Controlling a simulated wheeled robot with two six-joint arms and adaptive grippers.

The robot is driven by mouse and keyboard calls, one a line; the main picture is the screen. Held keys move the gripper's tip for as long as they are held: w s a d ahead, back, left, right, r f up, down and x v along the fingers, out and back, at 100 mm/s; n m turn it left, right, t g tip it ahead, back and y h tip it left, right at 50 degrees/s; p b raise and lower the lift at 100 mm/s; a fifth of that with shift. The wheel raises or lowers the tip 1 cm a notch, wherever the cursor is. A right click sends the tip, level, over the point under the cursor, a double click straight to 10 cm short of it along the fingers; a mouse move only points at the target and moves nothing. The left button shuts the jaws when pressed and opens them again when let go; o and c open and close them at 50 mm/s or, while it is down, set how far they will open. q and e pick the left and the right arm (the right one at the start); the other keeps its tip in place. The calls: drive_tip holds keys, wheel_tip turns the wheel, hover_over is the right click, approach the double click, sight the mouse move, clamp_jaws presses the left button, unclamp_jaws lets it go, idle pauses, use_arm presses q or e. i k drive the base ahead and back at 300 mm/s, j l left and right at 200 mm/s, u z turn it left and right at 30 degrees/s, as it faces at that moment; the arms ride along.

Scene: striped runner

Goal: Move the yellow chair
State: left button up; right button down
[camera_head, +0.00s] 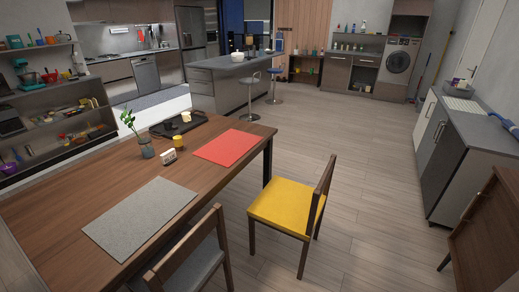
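The yellow chair (284,207) has a yellow seat and a dark wooden frame. It stands upright on the wooden floor, to the right of the dining table (60,214), with its backrest on the side away from the table. Its seat is close to the table's right edge; I cannot tell whether they touch. Neither of my grippers is in the head view.
A grey-seated chair (197,262) stands at the table's near side. A wooden cabinet (490,235) and a grey counter unit (445,165) line the right. Bar stools (250,93) stand by the island (205,83). The floor (365,185) right of the yellow chair is free.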

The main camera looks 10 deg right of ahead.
sight(294, 209)
drive_tip(key=i+l+u, duration=0.35)
drive_tip(key=l, duration=0.65)
drive_tip(key=l+u, duration=0.35)
drive_tip(key=l, duration=0.6)
drive_tip(key=l+u, duration=0.3)
drive_tip(key=l, duration=0.75)
